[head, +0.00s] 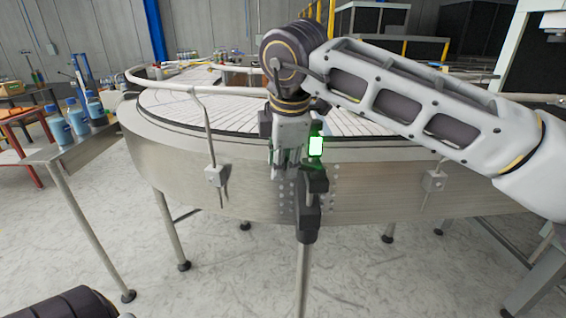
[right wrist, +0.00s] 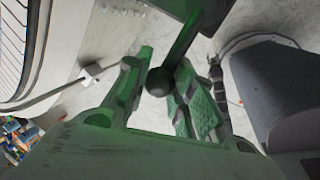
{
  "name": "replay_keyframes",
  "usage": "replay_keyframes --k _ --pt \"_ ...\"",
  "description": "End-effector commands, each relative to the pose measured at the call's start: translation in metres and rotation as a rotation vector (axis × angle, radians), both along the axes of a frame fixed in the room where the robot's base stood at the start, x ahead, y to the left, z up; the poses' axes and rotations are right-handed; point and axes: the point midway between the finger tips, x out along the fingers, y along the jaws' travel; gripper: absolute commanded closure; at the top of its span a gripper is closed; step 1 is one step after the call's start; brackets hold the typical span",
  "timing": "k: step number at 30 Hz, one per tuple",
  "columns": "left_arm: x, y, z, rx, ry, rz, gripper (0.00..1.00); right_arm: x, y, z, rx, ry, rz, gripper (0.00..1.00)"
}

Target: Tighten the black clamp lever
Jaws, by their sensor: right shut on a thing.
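The black clamp lever (right wrist: 160,81) shows in the right wrist view as a dark rod with a round ball knob at its end. The knob lies between the two fingers of my right gripper (right wrist: 165,64), which is shut on it. In the head view my right gripper (head: 287,168) points down at the front rim of the round conveyor table. There it is beside the black clamp (head: 308,205) on a metal post, and the lever is mostly hidden by the fingers. My left gripper is out of view.
The round steel conveyor table (head: 180,168) with a bent guide rail (head: 190,91) fills the middle. A small green light glows beside my right gripper. Blue-capped bottles (head: 78,117) stand on a narrow shelf at left. The floor in front is clear.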

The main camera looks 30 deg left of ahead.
Motion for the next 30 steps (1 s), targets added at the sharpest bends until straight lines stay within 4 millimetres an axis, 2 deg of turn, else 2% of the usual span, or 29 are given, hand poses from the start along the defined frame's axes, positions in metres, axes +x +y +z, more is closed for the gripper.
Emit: replay_keyframes --k 3,4,9,22,30 --pt "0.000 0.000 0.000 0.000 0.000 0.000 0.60 0.003 -0.001 0.002 0.003 -0.005 -0.006 1.00" --pt "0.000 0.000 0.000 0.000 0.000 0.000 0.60 0.003 -0.001 0.002 0.003 -0.005 -0.006 0.74" --pt "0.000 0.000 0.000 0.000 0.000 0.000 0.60 0.002 -0.001 0.002 0.002 -0.003 -0.004 0.53" --pt "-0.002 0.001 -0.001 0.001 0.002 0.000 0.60 0.000 -0.001 0.003 0.001 -0.002 0.000 0.52" --pt "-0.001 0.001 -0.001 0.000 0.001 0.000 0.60 -0.004 -0.006 0.022 0.002 -0.003 -0.001 0.52"
